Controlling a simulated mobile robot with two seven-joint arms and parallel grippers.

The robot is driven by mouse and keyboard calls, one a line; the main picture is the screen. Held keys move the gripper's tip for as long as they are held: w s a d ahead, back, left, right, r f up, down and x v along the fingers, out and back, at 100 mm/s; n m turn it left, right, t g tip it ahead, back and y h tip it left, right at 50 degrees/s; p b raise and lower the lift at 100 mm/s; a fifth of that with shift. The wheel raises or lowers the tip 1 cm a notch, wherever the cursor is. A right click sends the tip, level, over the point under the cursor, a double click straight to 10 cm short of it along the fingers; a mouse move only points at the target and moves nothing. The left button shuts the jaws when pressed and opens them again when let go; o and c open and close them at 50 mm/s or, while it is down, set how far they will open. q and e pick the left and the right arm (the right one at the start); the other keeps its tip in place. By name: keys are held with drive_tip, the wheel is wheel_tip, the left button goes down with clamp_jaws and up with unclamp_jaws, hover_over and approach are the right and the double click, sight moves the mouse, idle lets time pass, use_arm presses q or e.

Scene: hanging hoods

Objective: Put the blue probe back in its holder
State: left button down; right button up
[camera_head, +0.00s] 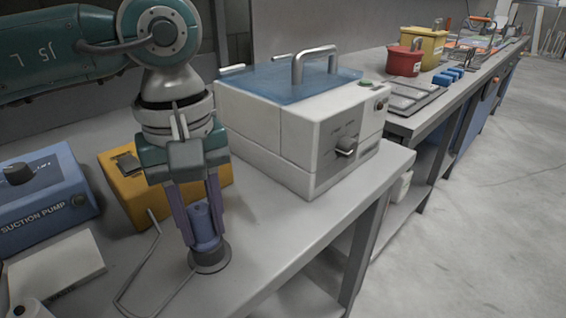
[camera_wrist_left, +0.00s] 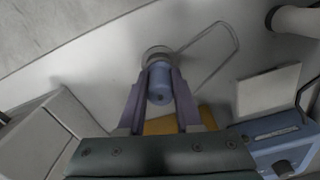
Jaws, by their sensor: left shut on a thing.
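The blue probe (camera_head: 202,222) is upright between the two purple fingers of my left gripper (camera_head: 205,240), which is shut on it. A round, dark grey holder (camera_head: 210,262) stands on the bench directly below the probe. The probe's lower end meets the holder's top in the head view; I cannot tell how deep it sits. In the left wrist view the probe (camera_wrist_left: 160,84) shows between the fingers, with the holder's pale ring (camera_wrist_left: 157,53) just beyond it. The fingers hide the probe's sides. My right gripper is not in view.
A bent metal rod (camera_head: 154,250) lies left of the holder. A yellow box (camera_head: 125,187), a blue suction pump (camera_head: 45,200) and a white block (camera_head: 55,268) stand to the left. A white machine with a blue lid (camera_head: 300,120) stands behind right. Bench right of the holder is clear.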

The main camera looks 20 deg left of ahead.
use_arm(q)
drive_tip(key=c, duration=0.6)
unclamp_jaws()
drive_tip(key=shift+f, duration=0.1)
